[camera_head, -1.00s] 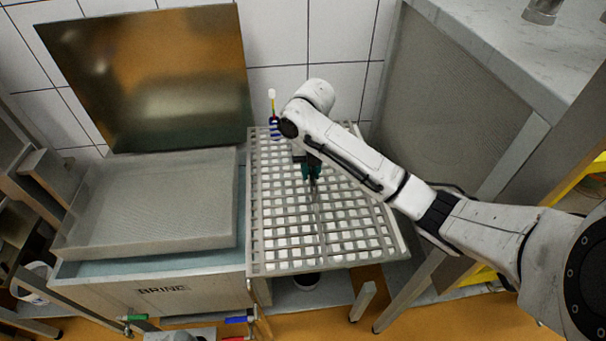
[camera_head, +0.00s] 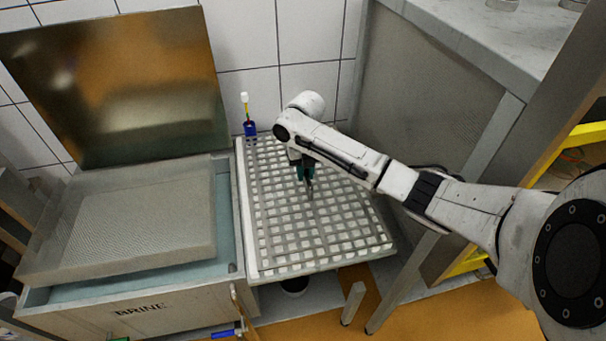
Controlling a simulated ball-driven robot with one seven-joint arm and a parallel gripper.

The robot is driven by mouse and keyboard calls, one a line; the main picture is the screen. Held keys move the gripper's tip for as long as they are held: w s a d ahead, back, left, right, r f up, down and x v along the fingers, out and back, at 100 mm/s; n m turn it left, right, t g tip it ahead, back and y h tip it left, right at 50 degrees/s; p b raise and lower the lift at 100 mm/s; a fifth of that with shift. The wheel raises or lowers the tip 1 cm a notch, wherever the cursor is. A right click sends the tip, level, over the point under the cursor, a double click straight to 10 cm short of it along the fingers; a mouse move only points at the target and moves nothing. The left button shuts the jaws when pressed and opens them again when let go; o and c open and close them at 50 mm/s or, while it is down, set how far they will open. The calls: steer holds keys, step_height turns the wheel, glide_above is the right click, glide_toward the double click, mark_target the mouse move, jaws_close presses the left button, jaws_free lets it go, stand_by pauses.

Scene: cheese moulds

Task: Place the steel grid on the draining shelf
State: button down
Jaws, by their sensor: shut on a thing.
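The steel grid (camera_head: 352,240) is a grey lattice at the centre of the view, lying flat over the draining shelf (camera_head: 246,215). White squares of the shelf show through its openings, and a white strip shows along its left edge. I cannot tell whether the grid touches the shelf or hangs slightly above it. My gripper (camera_head: 308,186) points down at the middle of the grid, with dark green fingers shut on it. The arm hides part of the grid's upper right.
The brine tank (camera_head: 130,311) stands at the left, with a mesh tray (camera_head: 125,215) above its blue liquid and a raised steel lid (camera_head: 120,85) behind. A blue cup with a brush (camera_head: 250,128) stands at the shelf's back left corner. A steel counter (camera_head: 480,55) is at the right.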

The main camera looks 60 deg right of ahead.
steer(key=shift+f+b, duration=0.8)
steer(key=shift+f, duration=0.45)
steer(key=shift+f, duration=0.15)
steer(key=c, duration=1)
jaws_free()
steer(key=shift+a+f, duration=0.1)
steer(key=shift+c, duration=0.2)
